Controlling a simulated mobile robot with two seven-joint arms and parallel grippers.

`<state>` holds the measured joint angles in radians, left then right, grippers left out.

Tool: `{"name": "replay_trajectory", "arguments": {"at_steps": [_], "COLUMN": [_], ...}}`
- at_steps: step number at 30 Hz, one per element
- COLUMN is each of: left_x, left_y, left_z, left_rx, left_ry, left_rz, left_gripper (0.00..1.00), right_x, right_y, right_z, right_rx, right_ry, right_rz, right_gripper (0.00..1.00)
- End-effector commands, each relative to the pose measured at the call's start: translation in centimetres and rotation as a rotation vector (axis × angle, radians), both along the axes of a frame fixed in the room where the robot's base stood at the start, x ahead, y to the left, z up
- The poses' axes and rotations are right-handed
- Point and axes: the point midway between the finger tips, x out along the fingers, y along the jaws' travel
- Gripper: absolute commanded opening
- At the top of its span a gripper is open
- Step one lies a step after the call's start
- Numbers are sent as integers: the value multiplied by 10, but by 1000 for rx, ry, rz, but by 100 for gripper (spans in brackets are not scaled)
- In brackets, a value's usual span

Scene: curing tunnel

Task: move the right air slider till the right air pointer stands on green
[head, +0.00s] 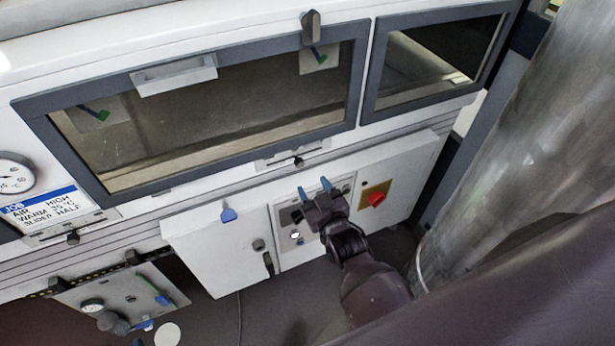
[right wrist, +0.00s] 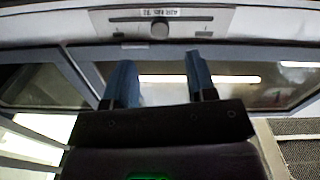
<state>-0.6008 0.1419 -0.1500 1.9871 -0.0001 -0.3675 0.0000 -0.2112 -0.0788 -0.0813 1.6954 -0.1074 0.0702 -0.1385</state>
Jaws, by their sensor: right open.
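A slider strip with a dark knob (head: 298,162) sits below the right end of the large window. In the right wrist view, a slider with a round grey knob (right wrist: 160,29) on a dark slot lies ahead of the fingers, under a small label. My right gripper (head: 314,188) is open and empty, its blue fingertips below that strip in the head view. In the wrist view its fingers (right wrist: 160,78) are apart and do not touch the knob. I cannot make out the right air pointer or its green mark. My left gripper is not in view.
Another slider (head: 72,237) is at the left, below a job sign (head: 40,207) reading air high, and a round gauge (head: 14,174). A red knob (head: 376,199) on a yellow plate is just right of my gripper. A white cabinet door (head: 225,255) is below.

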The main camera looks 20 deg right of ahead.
Motion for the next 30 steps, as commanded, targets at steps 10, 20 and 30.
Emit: {"name": "replay_trajectory", "arguments": {"at_steps": [10,20,30], "left_x": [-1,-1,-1], "left_y": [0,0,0], "left_z": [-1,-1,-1], "left_rx": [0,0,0], "left_ry": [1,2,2], "left_rz": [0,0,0], "left_gripper": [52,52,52], "right_x": [-17,-16,-16], "right_y": [0,0,-1], "right_z": [0,0,-5], "right_rx": [0,0,53], "right_ry": [0,0,75], "right_rz": [0,0,-4], "right_gripper": [52,52,52]}}
